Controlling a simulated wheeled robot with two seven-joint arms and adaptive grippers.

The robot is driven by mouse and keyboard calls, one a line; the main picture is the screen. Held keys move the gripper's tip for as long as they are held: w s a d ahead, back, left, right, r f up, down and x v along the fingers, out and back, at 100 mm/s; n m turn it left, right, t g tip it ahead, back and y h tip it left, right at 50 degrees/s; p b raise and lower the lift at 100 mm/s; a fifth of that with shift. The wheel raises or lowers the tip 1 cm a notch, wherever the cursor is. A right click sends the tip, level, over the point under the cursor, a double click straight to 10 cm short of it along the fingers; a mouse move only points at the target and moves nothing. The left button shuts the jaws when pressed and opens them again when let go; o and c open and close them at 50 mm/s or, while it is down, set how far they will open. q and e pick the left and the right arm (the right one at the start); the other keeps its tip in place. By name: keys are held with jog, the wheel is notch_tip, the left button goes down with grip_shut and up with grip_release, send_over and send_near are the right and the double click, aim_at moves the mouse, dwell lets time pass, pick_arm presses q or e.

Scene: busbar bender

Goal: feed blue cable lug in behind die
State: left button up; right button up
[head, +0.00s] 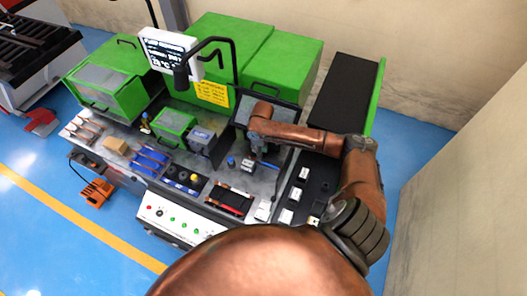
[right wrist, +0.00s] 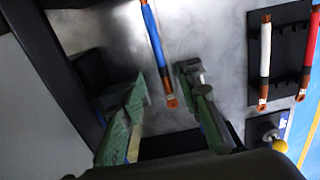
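The blue cable lug (right wrist: 153,40) shows in the right wrist view as a blue-sleeved strip with a copper eye at its lower end. It runs above the grey metal worktop. My right gripper (right wrist: 163,78) has its two green-padded fingers spread, one on each side of the lug. A gap shows between the lug and the left finger; whether it touches the right finger I cannot tell. Grey peg-like parts (right wrist: 203,90) beside the right finger may belong to the die or the finger. In the head view my right forearm reaches over the machine. My left gripper is not in view.
A black rack (right wrist: 290,50) holds a white lug (right wrist: 265,60) and a red lug (right wrist: 310,50) to the right. A yellow knob (right wrist: 268,131) stands below it. In the head view, green machine covers (head: 280,65) rise behind the worktop and a screen (head: 168,50) stands at the left.

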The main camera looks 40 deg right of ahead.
notch_tip(320, 180, down, 6)
jog(key=shift+r, duration=0.1)
dwell(0.4)
grip_shut()
jog(key=shift+w+a, duration=0.35)
jog(key=shift+w, duration=0.2)
dwell(0.5)
jog(key=shift+c, duration=0.2)
grip_release()
notch_tip(320, 180, up, 12)
dwell(0.5)
